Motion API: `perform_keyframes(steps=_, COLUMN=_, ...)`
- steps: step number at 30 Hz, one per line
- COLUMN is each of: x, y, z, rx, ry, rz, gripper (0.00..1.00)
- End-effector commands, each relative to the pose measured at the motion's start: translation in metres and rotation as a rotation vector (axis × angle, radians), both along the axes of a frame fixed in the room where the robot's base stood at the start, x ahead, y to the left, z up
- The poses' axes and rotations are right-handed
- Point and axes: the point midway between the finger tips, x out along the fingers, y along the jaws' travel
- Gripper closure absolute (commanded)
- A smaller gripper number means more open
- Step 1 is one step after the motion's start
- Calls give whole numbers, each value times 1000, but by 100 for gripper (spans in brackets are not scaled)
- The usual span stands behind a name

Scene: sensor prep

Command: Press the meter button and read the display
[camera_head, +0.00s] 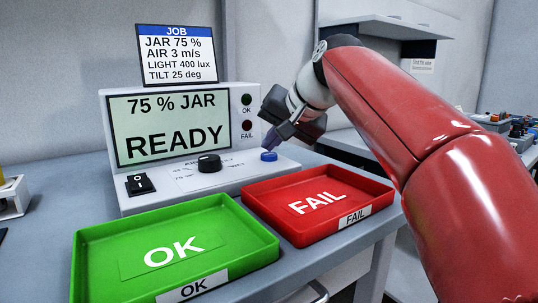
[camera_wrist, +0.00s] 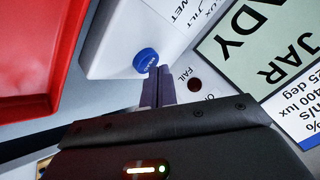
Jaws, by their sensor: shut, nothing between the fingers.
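The white meter (camera_head: 110,190) stands on the bench, and its display (camera_head: 170,125) reads "75 % JAR" and "READY". The blue button (camera_head: 268,156) is on the sloped front at the right; it also shows in the wrist view (camera_wrist: 146,60). My gripper (camera_head: 270,142) is shut and empty, its fingertips just above the button. In the wrist view the shut fingertips (camera_wrist: 160,70) appear right beside the button's edge. I cannot tell whether they touch it. The black dial (camera_head: 209,164) and rocker switch (camera_head: 139,185) are left of the button.
A job card (camera_head: 176,54) above the meter lists JAR 75 %, AIR 3 m/s, LIGHT 400 lux, TILT 25 deg. The OK lamp (camera_head: 247,99) and FAIL lamp (camera_head: 247,126) look dark. An empty green OK tray (camera_head: 215,285) and red FAIL tray (camera_head: 377,190) stand in front.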

Motion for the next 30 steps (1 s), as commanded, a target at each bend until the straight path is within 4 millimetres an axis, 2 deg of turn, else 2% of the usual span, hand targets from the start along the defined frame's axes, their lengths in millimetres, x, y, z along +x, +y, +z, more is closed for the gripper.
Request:
perform_keyframes(steps=20, x=0, y=0, z=-9, rx=0, ry=1, rz=1, gripper=100)
perform_keyframes(steps=30, x=0, y=0, z=-7, rx=0, ry=2, rz=1, gripper=100)
